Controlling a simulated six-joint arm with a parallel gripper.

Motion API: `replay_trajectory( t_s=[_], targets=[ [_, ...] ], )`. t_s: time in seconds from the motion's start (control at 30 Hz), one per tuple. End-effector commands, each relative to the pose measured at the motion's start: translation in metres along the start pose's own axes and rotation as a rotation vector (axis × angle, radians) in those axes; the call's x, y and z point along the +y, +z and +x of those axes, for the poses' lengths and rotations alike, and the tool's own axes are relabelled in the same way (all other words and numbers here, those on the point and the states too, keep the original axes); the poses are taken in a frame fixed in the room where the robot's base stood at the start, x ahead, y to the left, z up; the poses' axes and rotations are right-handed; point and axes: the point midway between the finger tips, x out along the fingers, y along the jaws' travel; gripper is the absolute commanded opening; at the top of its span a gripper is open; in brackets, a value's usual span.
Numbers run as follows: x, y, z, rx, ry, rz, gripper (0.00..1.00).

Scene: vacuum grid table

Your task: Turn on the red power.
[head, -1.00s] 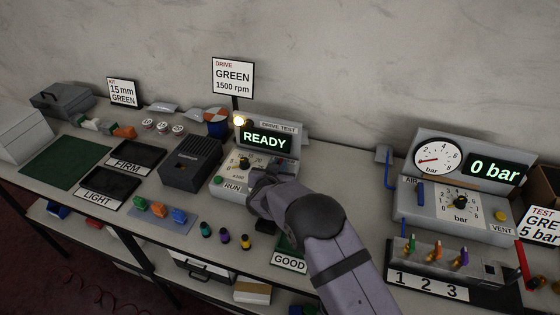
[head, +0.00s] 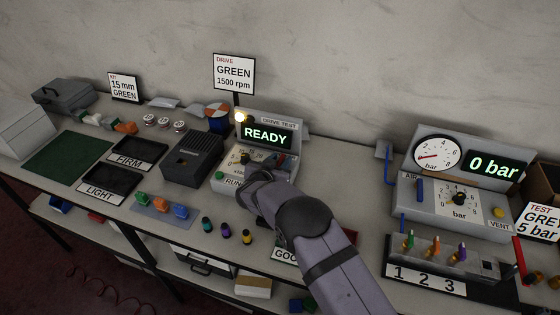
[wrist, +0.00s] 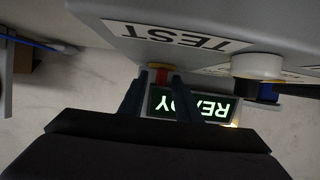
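The drive test box (head: 284,163) stands on the bench with a lit READY display (head: 266,135), a dial (head: 245,158) and a green button (head: 219,175) by its RUN label. My gripper (head: 246,174) is low in front of its panel and hides part of it. In the wrist view my gripper (wrist: 154,95) has two dark fingers standing apart, with the upside-down READY display (wrist: 210,105) behind them. A small red part (wrist: 161,76) shows between the fingertips; I cannot tell whether they touch it. I see no red power label.
A lamp (head: 240,117) glows at the box's upper left. A dark grey machine (head: 193,159) stands left of the box. Several small coloured parts lie in front. An air gauge unit (head: 458,180) reading 0 bar stands at the right, with free bench between.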

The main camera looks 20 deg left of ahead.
Motion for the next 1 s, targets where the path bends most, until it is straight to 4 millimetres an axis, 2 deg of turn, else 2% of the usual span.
replay_trajectory(
  t_s=[0.27,0.47,1.0],
  targets=[
    [0.000,0.001,0.000,-0.001,-0.001,-0.001,0.30],
    [-0.001,0.001,-0.008,-0.001,-0.002,0.000,0.30],
    [-0.001,0.001,-0.066,0.000,-0.003,0.000,0.30]
  ],
)
